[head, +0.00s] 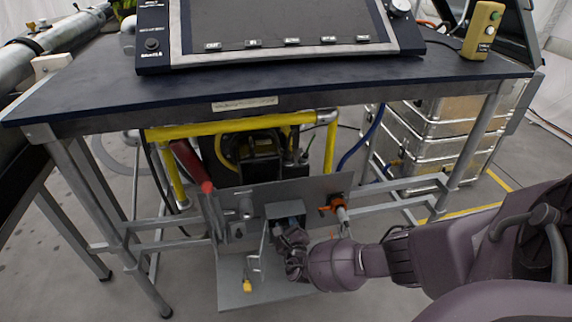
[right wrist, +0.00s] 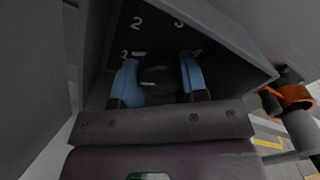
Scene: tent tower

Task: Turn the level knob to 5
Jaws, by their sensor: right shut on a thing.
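The level knob (right wrist: 158,74) is a dark round knob inside a grey hooded box, which also shows in the head view (head: 284,209) below the table. White numbers 1 to 4 show on the panel around the knob; I see no 5. My right gripper (right wrist: 160,82) has its two blue fingertips inside the box, one on each side of the knob, shut on it. In the head view the right gripper (head: 294,237) reaches in from the right, and the knob cannot be made out. The knob's pointer direction is not clear. My left gripper is not in view.
A dark table (head: 330,82) with a screen panel (head: 280,30) stands above the box. An orange-handled valve (head: 335,205) is close to the right of the box. A red-handled lever (head: 192,165), yellow pipes (head: 220,130) and metal table legs stand around.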

